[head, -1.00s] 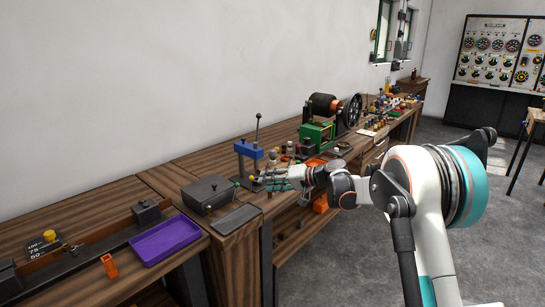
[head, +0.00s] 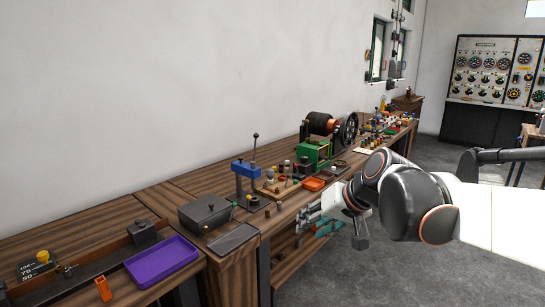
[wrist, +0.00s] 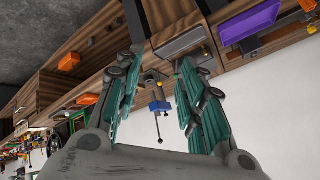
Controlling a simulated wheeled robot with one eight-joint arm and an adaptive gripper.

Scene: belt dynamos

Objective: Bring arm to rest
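My gripper (wrist: 152,95) is open in the wrist view, its two teal fingers apart with nothing between them that it touches. The blue press (wrist: 159,105) shows beyond the gap between the fingers. In the head view my gripper (head: 318,221) hangs in front of the bench's front edge, small and partly hidden by my arm. My white and dark grey arm fills the right side of the head view. The blue press (head: 246,169) stands on the bench to the left of my gripper.
The wooden bench (head: 185,193) runs along the wall. It carries a purple tray (head: 161,262), a dark grey box (head: 204,213), an orange tray (head: 313,184) and a green machine (head: 314,152) with a black wheel. Grey floor (head: 345,282) in front of the bench is free.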

